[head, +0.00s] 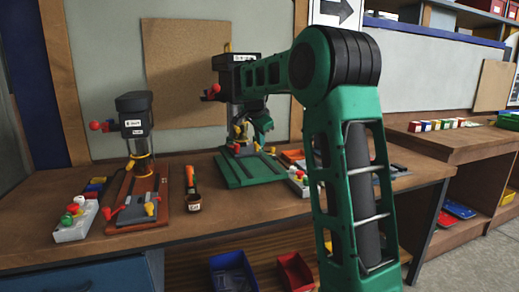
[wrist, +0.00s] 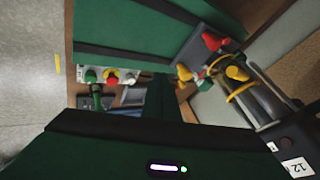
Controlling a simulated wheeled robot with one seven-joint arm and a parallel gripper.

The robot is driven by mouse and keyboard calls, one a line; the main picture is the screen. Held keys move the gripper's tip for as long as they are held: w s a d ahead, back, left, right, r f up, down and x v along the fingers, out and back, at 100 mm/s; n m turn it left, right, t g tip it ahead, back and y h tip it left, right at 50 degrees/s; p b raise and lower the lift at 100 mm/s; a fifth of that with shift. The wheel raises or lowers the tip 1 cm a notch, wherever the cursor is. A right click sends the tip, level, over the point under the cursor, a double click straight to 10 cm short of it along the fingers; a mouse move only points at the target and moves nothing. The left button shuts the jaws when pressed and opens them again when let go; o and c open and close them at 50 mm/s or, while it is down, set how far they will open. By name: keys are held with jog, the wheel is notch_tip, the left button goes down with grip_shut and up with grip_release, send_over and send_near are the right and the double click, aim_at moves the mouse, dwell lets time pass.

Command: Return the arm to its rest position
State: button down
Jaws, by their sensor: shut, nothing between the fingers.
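My green arm rises at the right of the head view, bends at a large black-banded elbow, and reaches left over the workbench (head: 300,212). My gripper (head: 262,125) is small in the head view, beside the second drill press (head: 238,72), which has a dark head and a green base. The gripper appears shut with nothing held. It overlaps the press in the picture, so I cannot tell whether they touch. In the wrist view, dark green parts of my gripper (wrist: 160,98) show close up, with yellow and red knobs beyond.
Another drill press (head: 134,122) on a brown base stands at the left. A button box (head: 76,222) and an orange-handled tool (head: 190,185) lie nearby. Blue (head: 232,272) and red (head: 294,271) bins sit below the bench. A cork board (head: 185,72) is behind.

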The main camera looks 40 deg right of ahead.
jog(key=s+a+f+n+g+y, duration=0.1)
jog(key=s+a+f+n, duration=0.3)
jog(key=s, duration=1.2)
jog(key=s+a+f+n+g+y, duration=0.2)
jog(key=s+a+f, duration=0.4)
jog(key=s, duration=0.9)
jog(key=s+a+f+n+g+y, duration=0.2)
jog(key=s+a+f+n, duration=0.3)
jog(key=s, duration=1.1)
jog(key=shift+s+f+n, duration=0.3)
jog(key=shift+f, duration=0.3)
jog(key=shift+w+f, duration=0.25)
jog(key=shift+w, duration=0.4)
